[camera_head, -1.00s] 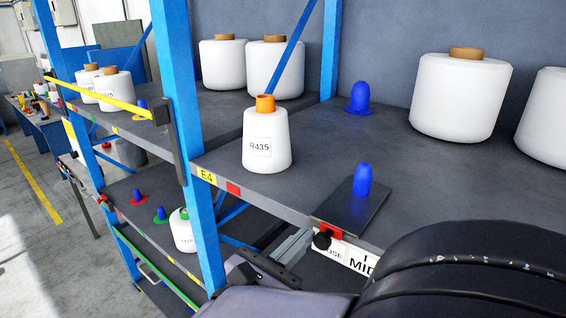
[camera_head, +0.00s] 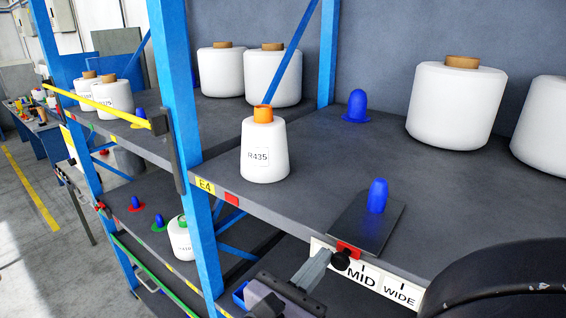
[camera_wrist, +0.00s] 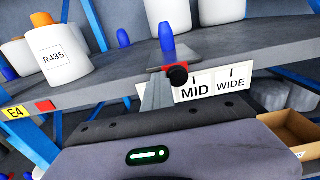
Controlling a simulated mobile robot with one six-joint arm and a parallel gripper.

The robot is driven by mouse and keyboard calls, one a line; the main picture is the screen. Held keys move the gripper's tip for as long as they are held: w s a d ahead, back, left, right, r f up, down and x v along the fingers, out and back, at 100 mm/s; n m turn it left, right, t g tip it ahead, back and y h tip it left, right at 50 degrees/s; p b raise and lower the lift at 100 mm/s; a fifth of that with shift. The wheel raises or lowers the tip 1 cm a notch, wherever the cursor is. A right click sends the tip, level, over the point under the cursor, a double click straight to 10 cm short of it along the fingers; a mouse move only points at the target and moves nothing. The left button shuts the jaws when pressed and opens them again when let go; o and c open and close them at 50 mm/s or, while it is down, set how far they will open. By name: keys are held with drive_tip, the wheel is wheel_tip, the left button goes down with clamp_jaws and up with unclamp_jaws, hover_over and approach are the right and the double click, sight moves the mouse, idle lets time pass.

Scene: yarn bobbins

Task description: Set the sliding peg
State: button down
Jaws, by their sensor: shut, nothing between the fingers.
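The sliding peg (camera_head: 377,196) is a blue upright peg on a dark plate (camera_head: 350,222) at the shelf's front edge. A red block (camera_head: 348,249) and black knob (camera_head: 341,260) sit at its front. White labels read MID (camera_head: 362,280) and WIDE (camera_head: 401,295); the red block is just left of the MID mark. The peg also shows in the wrist view (camera_wrist: 167,40), with the knob (camera_wrist: 178,76) below it. My gripper (camera_head: 322,258) is shut and empty, its fingertips against or very near the left side of the red block. The label left of MID is mostly hidden behind my fingers.
A white bobbin marked R435 (camera_head: 264,152) stands left on the same shelf. A fixed blue peg (camera_head: 357,106) and large white bobbins (camera_head: 457,105) are behind. A blue upright post (camera_head: 183,130) rises at left. A cardboard box (camera_wrist: 288,135) lies low at right.

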sight(341, 266)
drive_tip(key=shift+s+d, duration=0.3)
drive_tip(key=shift+d, duration=0.1)
drive_tip(key=shift+s+d+b, duration=0.8)
drive_tip(key=shift+d+b, duration=0.15)
drive_tip(key=shift+b, duration=0.35)
drive_tip(key=shift+w, duration=0.1)
